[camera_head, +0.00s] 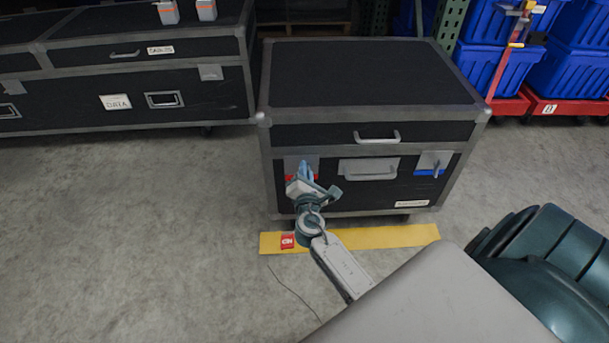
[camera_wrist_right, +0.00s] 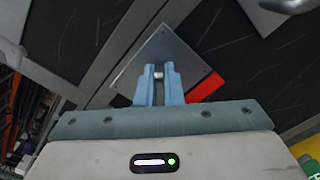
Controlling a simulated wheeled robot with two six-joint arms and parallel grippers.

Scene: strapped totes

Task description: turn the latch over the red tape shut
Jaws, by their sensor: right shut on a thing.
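The black flight case (camera_head: 365,75) with grey metal edges stands ahead of me. On the left of its front, the red tape (camera_head: 288,178) shows beside my right gripper (camera_head: 305,170); it also shows in the right wrist view (camera_wrist_right: 205,87). The latch's metal plate (camera_wrist_right: 166,60) lies above that tape. My right gripper's blue fingers (camera_wrist_right: 158,78) are shut on the small metal latch handle (camera_wrist_right: 158,74) in front of the plate. Most of the latch is hidden behind the gripper in the head view. My left gripper is not in view.
A second latch (camera_head: 435,162) with blue tape (camera_head: 429,172) is on the case's right. A yellow floor strip (camera_head: 390,237) with a red tag (camera_head: 287,241) lies before the case. Another long case (camera_head: 130,90) stands left, and blue totes (camera_head: 495,65) stand right. Bare floor lies left.

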